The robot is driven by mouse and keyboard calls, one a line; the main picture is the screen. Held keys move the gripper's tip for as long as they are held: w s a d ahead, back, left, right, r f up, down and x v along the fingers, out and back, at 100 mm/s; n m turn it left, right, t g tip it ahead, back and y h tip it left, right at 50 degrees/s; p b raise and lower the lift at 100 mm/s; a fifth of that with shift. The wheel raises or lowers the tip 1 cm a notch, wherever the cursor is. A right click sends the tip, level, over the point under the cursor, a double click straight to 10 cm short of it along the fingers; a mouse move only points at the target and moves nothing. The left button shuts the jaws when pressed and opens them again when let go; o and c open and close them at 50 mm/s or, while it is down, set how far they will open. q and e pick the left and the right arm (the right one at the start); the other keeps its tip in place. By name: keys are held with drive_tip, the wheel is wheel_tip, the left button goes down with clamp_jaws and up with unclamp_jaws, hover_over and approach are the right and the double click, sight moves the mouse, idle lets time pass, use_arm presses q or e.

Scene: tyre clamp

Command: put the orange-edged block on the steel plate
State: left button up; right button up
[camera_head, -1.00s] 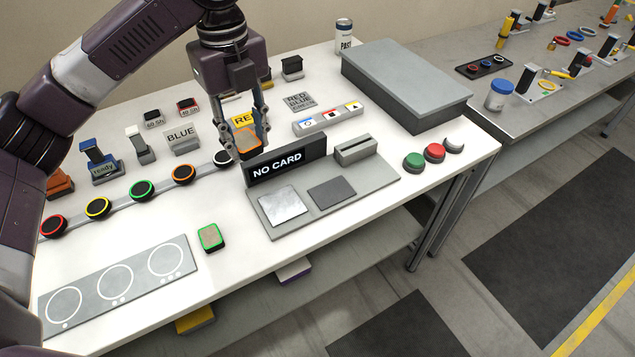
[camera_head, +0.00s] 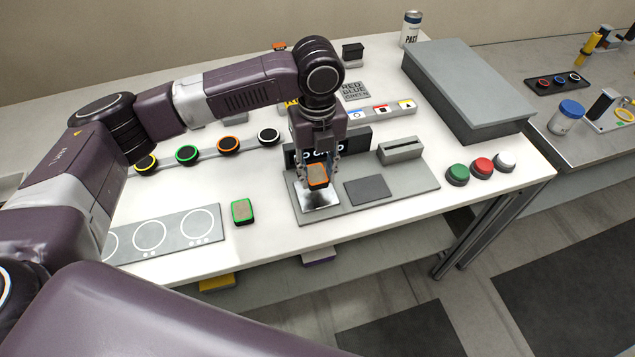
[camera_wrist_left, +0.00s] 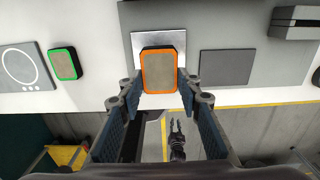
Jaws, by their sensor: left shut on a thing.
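The orange-edged block (camera_head: 317,176) is held between the fingers of my left gripper (camera_head: 318,172), which is shut on it. In the head view the block is over the steel plate (camera_head: 321,199), a shiny square on the grey card station. In the left wrist view the orange-edged block (camera_wrist_left: 159,70) covers the lower middle of the steel plate (camera_wrist_left: 143,39). I cannot tell whether the block touches the plate. My right gripper is not clearly visible in the head view.
A dark square pad (camera_head: 367,190) lies right of the plate. A green-edged block (camera_head: 242,211) is to the left on the white table. The display sign (camera_head: 357,139) stands just behind my gripper. Green, red and white buttons (camera_head: 482,167) are at the right.

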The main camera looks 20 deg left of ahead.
sight(317, 196)
use_arm(q)
drive_tip(key=shift+f, duration=0.35)
wheel_tip(317, 196, down, 4)
drive_tip(key=shift+f+p, duration=0.1)
drive_tip(key=shift+p, duration=0.2)
drive_tip(key=o, duration=1.1)
drive_tip(key=shift+o, duration=0.2)
wheel_tip(317, 196, up, 12)
drive_tip(key=shift+r+b, duration=0.1)
drive_tip(key=shift+b, duration=1.1)
